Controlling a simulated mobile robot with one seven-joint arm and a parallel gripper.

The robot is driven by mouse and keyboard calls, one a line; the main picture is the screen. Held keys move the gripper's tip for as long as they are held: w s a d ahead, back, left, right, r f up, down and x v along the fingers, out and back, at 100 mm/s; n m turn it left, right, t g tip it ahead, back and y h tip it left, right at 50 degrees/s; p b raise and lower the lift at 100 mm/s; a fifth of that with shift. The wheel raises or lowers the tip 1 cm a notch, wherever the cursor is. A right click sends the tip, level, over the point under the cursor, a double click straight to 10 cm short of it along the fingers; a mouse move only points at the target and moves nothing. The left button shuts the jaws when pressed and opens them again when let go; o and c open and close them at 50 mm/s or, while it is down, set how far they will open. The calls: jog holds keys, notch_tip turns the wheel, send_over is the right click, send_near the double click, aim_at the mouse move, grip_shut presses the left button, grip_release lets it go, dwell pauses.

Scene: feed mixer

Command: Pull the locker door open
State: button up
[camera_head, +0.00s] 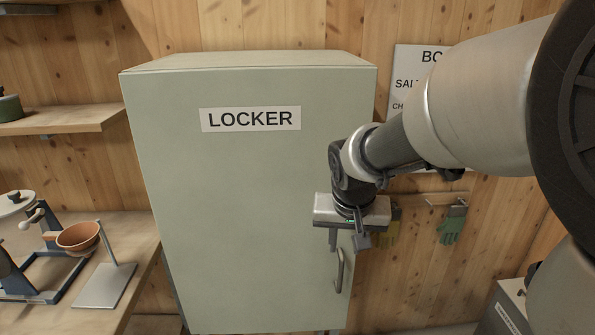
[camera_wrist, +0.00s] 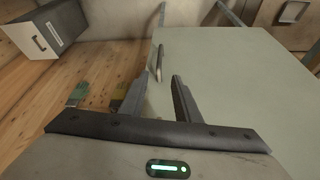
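The pale green locker (camera_head: 225,200) stands upright in the middle of the head view, with a "LOCKER" label near the top of its front. Its door looks shut. The grey bar handle (camera_head: 340,270) is low on the right side of the door. My gripper (camera_head: 348,245) is in front of the door's right side, just above the handle. In the wrist view, the fingers of my gripper (camera_wrist: 160,78) are apart with nothing between them. The handle (camera_wrist: 159,60) lies just beyond the fingertips there, and I see no clear contact.
On the left, a bench (camera_head: 130,255) holds a brown bowl (camera_head: 78,236) and a metal stand. A shelf (camera_head: 60,120) is above it. Gloves (camera_head: 452,228) hang on the wall to the right. A grey cabinet (camera_head: 508,308) stands at lower right; floor left of it looks clear.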

aim_at(341, 271)
jog(key=b+x, duration=0.2)
jog(key=x, duration=1.6)
jog(key=shift+d, duration=0.15)
grip_shut()
